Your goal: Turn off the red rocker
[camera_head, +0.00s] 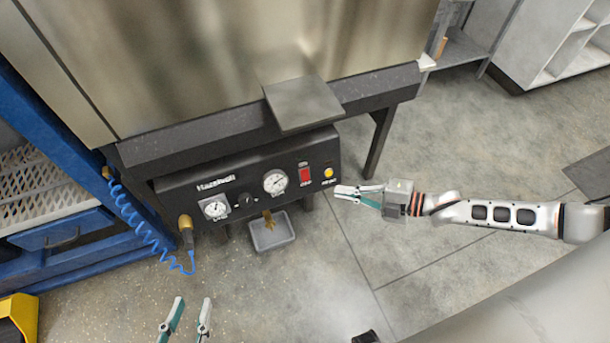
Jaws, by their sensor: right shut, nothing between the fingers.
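The red rocker (305,176) is a small red switch on the right part of the dark control panel (247,170). It shows uncovered, but its on or off position is too small to tell. My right gripper (337,191) reaches in from the right, its fingertips pointing left beside the panel's right end. It is shut and empty, a short way right of and below the rocker in the picture; contact with the panel cannot be told. My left gripper (192,300) is at the bottom edge, fingers apart and empty, away from the panel.
The panel carries two dial gauges (275,182), a black knob (245,199) and a yellow button (328,173). A grey plate (303,102) juts out above. A small tray (271,232) sits below. A coiled blue hose (139,220) hangs at left.

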